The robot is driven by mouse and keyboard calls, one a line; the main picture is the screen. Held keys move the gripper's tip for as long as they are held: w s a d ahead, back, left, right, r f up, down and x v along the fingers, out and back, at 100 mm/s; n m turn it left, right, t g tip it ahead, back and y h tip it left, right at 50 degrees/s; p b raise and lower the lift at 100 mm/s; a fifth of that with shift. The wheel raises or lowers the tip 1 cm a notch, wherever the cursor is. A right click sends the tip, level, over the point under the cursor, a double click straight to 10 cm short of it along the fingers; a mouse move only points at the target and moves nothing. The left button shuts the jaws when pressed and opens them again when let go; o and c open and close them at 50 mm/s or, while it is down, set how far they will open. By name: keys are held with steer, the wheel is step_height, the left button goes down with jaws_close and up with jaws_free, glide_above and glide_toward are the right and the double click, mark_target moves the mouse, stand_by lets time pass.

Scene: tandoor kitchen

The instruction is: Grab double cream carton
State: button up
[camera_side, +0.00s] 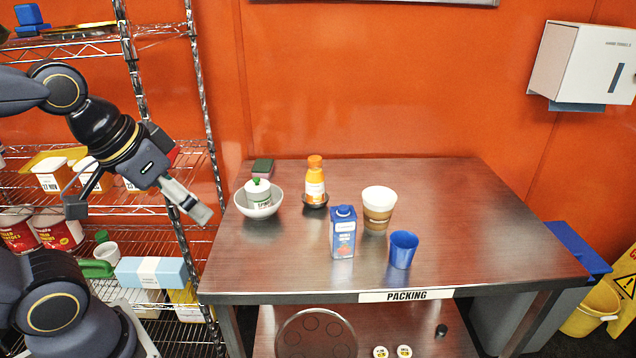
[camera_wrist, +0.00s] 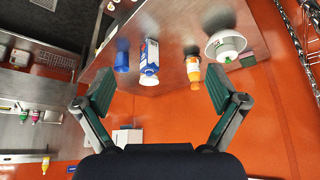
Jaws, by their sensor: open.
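The carton (camera_side: 342,236), blue and pale with a blue cap, stands upright near the middle of the packing table; its small print is unreadable. In the wrist view it appears as a blue and white shape (camera_wrist: 151,48) between the two fingers, beyond them. My gripper (camera_side: 190,202) hangs in the air left of the table, well apart from the carton. In the wrist view my gripper (camera_wrist: 161,98) has its two fingers spread wide with nothing between them.
A blue cup (camera_side: 403,250) and a paper cup (camera_side: 379,206) stand right of the carton. An orange bottle (camera_side: 315,184) in a small dark bowl and a white bowl (camera_side: 270,207) holding a green-topped container are to its left. A wire shelf (camera_side: 189,148) is left. The table's right side is clear.

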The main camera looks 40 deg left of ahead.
steer(key=w+r+n+t, duration=0.1)
steer(key=w+r+n, duration=0.1)
steer(key=w+r, duration=0.55)
steer(key=g, duration=0.2)
glide_above(340, 207)
steer(key=s, duration=0.5)
step_height(340, 207, down, 12)
steer(key=shift+m, duration=0.4)
steer(key=x, duration=1)
steer(key=shift+f, duration=0.15)
steer(key=x, duration=0.5)
steer(key=shift+s+d+f, duration=0.2)
steer(key=shift+d+f, duration=0.1)
steer(key=shift+f, duration=0.2)
steer(key=c, duration=1.5)
